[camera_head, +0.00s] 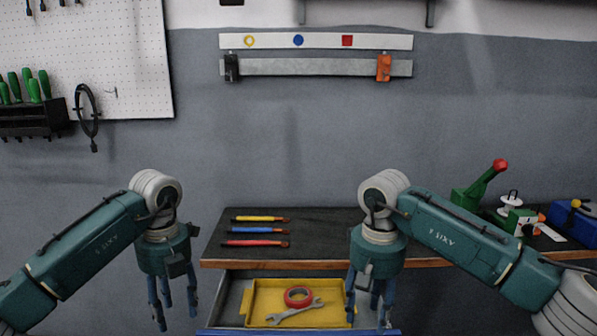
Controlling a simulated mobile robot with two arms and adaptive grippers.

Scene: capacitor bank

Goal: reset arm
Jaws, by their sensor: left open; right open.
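My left gripper (174,303) hangs fingers down left of the open drawer, open and empty. My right gripper (375,303) hangs fingers down over the right part of the drawer, open and empty. Both arms are bent, with their wrists pointing down. Neither gripper is seen touching anything. The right gripper hides part of the drawer and of the bench edge.
The open drawer (235,295) holds a yellow tray (262,292) with a red ring (298,296) and a wrench (295,311). Yellow, blue and red tools (258,230) lie on the dark bench (320,232). A green device (470,197) stands at right.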

